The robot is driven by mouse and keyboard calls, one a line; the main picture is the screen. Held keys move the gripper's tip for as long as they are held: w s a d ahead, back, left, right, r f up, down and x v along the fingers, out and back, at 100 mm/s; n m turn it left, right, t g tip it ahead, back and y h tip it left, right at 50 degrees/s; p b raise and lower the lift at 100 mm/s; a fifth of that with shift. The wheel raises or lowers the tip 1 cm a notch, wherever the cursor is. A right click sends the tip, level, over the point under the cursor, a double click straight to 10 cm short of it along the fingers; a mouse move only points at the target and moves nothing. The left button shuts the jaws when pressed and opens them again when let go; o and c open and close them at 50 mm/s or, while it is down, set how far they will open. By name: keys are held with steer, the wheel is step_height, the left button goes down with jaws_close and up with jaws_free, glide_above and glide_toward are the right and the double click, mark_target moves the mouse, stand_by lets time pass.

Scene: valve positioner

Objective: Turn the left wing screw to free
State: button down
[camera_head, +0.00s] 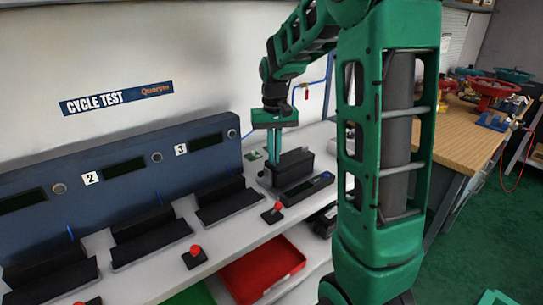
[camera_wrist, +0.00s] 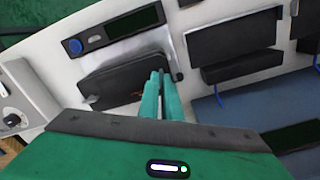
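A black box-like unit (camera_head: 293,160) sits on the white bench, and it also shows in the wrist view (camera_wrist: 120,80). A small dark knob-like piece (camera_wrist: 179,77) stands at its right end in the wrist view; it may be the left wing screw, but its wings cannot be made out. Another small piece (camera_wrist: 89,100) shows at the opposite end. My gripper (camera_head: 274,162) points down at the unit's left end in the head view. Its green fingers (camera_wrist: 159,75) are close together, tips beside the dark piece. Whether they touch or grip it cannot be told.
A blue panel (camera_head: 125,175) with numbered displays stands behind several black bench fixtures (camera_head: 150,235). Red-topped buttons (camera_head: 195,256) stand along the bench, above a red tray (camera_head: 262,270).

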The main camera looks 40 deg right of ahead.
steer(key=n, duration=0.5)
steer(key=shift+w+r, duration=0.1)
steer(key=shift+w, duration=0.1)
steer(key=shift+n, duration=0.3)
steer(key=c, duration=2)
jaws_free()
steer(key=shift+s, duration=0.1)
step_height(320, 180, up, 11)
steer(key=shift+f, duration=0.2)
steer(key=s+a+f+m, duration=0.1)
steer(key=s+f+m, duration=0.1)
steer(key=s, duration=0.7)
steer(key=s+a+f+m, duration=0.1)
steer(key=s+f, duration=0.4)
steer(key=s, duration=0.5)
steer(key=s+f+m, duration=0.4)
steer(key=s, duration=0.6)
steer(key=shift+a+f, duration=0.1)
steer(key=shift+a, duration=0.3)
